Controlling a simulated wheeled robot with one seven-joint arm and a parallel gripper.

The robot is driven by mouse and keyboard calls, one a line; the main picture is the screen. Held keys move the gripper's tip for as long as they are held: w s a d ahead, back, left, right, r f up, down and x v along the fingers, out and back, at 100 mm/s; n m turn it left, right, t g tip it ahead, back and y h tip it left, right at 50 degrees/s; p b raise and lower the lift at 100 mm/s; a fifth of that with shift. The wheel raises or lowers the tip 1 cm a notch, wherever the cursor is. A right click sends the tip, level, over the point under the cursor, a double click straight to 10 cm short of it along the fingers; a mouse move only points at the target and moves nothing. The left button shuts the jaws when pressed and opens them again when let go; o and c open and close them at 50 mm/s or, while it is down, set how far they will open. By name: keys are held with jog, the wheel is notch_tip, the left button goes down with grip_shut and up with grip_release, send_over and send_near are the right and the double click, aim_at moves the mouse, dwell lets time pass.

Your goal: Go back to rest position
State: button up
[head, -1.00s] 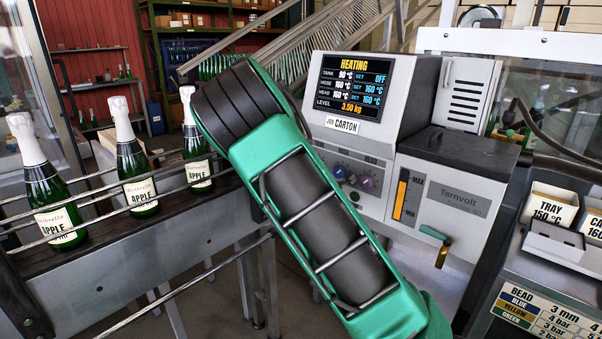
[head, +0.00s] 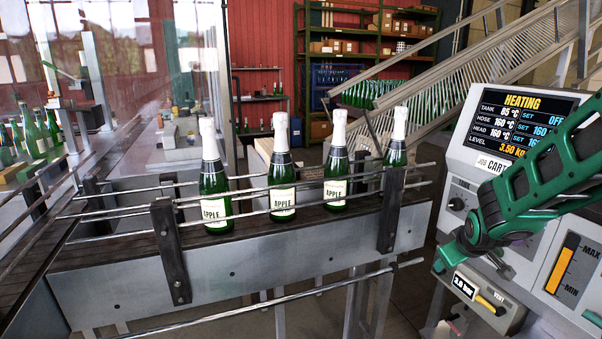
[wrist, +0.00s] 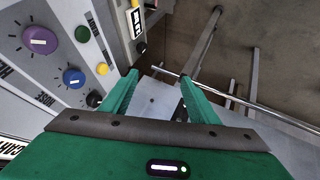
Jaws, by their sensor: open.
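My gripper (wrist: 160,77) is open in the wrist view, with its two green fingers apart and nothing between them. It is beside the front panel of the heating machine (wrist: 50,95), whose knobs are to its left. In the head view my green arm reaches in from the right edge, in front of the machine (head: 462,180). The machine's screen (head: 522,118) reads HEATING, with the tank set to OFF.
Several foil-topped green bottles (head: 282,185) labelled APPLE stand upright on a conveyor (head: 260,265) between metal rails. A clear guard panel (head: 185,90) stands at the left.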

jog(key=s+a+r+m+g+y, duration=0.15)
jog(key=s+a+r, duration=0.3)
jog(key=s, duration=0.45)
jog(key=s+a+r+m+g+y, duration=0.1)
jog(key=s+a+r+m+g, duration=0.15)
jog(key=s+a, duration=0.55)
jog(key=s+d+f+m+g, duration=0.1)
jog(key=s+d+m, duration=0.2)
jog(key=s+d, duration=0.3)
jog(key=s+d+f+m+g, duration=0.1)
jog(key=s+d+m+g, duration=0.1)
jog(key=s+d, duration=0.5)
jog(key=s+m, duration=0.1)
jog(key=s, duration=0.4)
jog(key=shift+g, duration=0.3)
jog(key=shift+d, duration=0.1)
jog(key=shift+w+f, duration=0.2)
jog(key=shift+w, duration=0.35)
jog(key=shift+c, duration=0.6)
